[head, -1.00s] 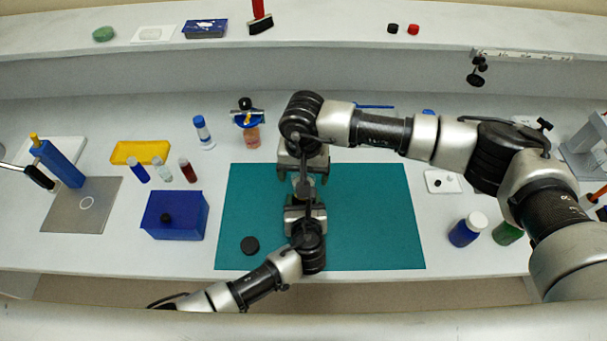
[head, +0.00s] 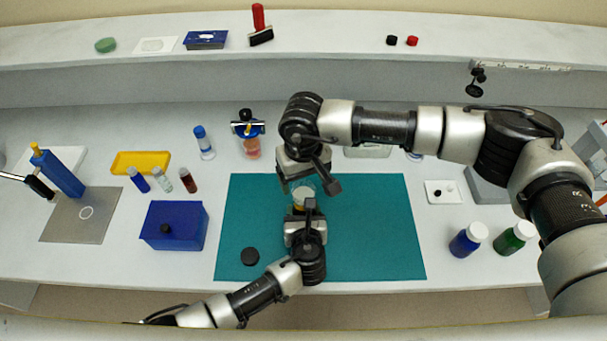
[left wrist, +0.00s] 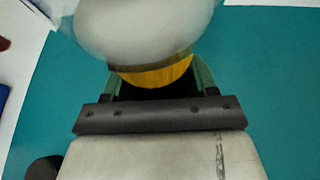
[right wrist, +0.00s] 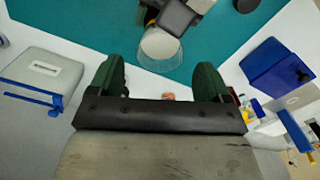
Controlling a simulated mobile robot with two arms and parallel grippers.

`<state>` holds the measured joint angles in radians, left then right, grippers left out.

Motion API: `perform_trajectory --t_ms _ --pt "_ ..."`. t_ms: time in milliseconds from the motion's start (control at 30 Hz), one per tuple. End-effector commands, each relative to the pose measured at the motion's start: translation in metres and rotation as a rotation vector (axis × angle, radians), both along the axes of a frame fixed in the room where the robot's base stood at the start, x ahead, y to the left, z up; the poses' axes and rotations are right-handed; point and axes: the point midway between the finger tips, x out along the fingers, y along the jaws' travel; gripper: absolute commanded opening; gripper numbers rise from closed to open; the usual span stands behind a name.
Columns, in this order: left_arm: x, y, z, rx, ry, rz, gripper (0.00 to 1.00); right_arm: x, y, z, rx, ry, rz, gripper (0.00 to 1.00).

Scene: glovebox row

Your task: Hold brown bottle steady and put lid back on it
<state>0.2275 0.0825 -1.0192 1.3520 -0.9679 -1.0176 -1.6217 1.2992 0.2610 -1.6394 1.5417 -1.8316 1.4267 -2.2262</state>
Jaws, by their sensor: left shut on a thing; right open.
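My left gripper (head: 304,214) is shut on a small round vessel (head: 301,196), seemingly the brown bottle. It shows a pale, glassy top and an amber-yellow band, also in the left wrist view (left wrist: 150,75). Its mouth is hard to make out. A black round lid (head: 250,257) lies flat on the teal mat, left of the left gripper. My right gripper (head: 306,178) is open, just behind the vessel. In the right wrist view its fingers (right wrist: 160,75) are apart and empty, with the vessel (right wrist: 160,44) beyond them.
The teal mat (head: 375,235) is bare on its right. A blue box (head: 175,225) with a black knob stands left of it. A blue bottle (head: 467,240) and a green bottle (head: 514,237), both white-capped, stand right. A clamp holder with an orange vessel (head: 251,147) stands behind.

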Motion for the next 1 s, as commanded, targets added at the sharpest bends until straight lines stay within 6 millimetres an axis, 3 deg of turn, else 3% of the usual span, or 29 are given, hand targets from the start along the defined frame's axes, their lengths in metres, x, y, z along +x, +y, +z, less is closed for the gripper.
perform_trajectory --t_ms 500,900,1000 --pt "0.000 0.000 0.000 0.000 -0.001 0.000 0.00 -0.001 0.000 -0.070 -0.002 0.001 -0.001 0.79" --pt "0.000 0.000 0.000 0.000 0.000 0.000 0.00 0.000 0.000 -0.077 0.000 0.000 -0.001 0.79" --pt "0.000 0.000 0.000 0.000 -0.001 0.000 0.00 0.000 0.000 -0.077 0.000 0.000 -0.001 0.66"
